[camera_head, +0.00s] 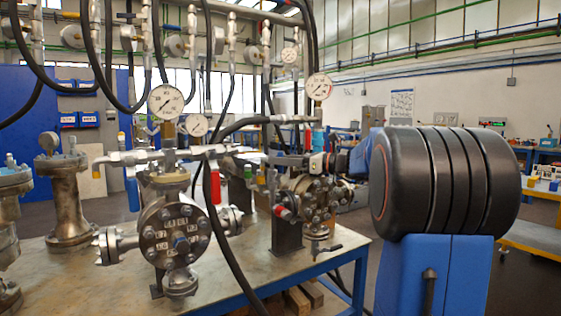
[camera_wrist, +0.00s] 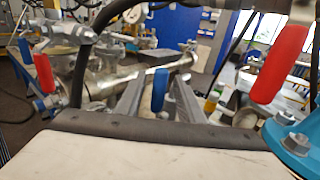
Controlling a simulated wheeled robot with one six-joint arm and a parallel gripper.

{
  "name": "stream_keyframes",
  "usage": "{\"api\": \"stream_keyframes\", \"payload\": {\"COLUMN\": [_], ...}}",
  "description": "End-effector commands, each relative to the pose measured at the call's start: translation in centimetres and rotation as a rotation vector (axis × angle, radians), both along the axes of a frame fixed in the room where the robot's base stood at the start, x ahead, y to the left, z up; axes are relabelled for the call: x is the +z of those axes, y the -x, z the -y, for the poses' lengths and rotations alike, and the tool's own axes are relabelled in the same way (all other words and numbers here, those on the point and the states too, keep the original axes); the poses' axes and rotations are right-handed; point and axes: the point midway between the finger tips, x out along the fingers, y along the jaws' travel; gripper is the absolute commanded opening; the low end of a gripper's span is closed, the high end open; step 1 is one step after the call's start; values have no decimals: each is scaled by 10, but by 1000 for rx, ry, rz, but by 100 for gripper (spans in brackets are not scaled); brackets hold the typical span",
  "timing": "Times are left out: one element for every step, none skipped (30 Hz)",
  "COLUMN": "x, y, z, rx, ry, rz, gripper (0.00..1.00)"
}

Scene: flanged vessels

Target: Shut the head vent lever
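In the wrist view my gripper (camera_wrist: 160,95) is open, its two grey fingers apart. A blue lever handle (camera_wrist: 159,88) shows between the fingers; I cannot tell how deep between them it lies. A red lever handle (camera_wrist: 280,65) is at the right, with another red handle (camera_wrist: 43,72) and a blue one (camera_wrist: 25,50) at the left. In the head view a red lever (camera_head: 214,182) hangs down by the near flanged vessel (camera_head: 175,235). My gripper (camera_head: 285,160) is partly hidden by fittings at the rear vessel (camera_head: 318,197). No label shows which lever is the head vent.
Pressure gauges (camera_head: 166,101) and black hoses (camera_head: 222,225) rise around the vessels. A flanged column (camera_head: 68,195) stands at the left of the steel bench (camera_head: 255,268). In the wrist view a blue flange (camera_wrist: 293,142) lies close at the right.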

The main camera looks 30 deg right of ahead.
Motion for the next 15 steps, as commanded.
{"api": "stream_keyframes", "payload": {"x": [0,0,0,0,0,0,0,0,0,0,0,0,0,0,0], "y": [-2,-3,-3,-3,-3,-4,-4,-3,-3,-3,-3,-3,-3,-3,-3], "z": [-2,-2,-2,-3,-3,-3,-3,-3,-3,-2,-2,-2,-2,-2,-2], "rx": [1,1,1,1,1,0,0,0,0,0,0,0,0,0,0], "ry": [0,0,0,0,0,0,0,0,0,0,0,0,0,0,0], "rz": [0,0,0,0,0,0,0,0,0,0,0,0,0,0,0], "gripper": [35,35,35,35,35,35,35,35,35,35,32,23,16,8,0]}}
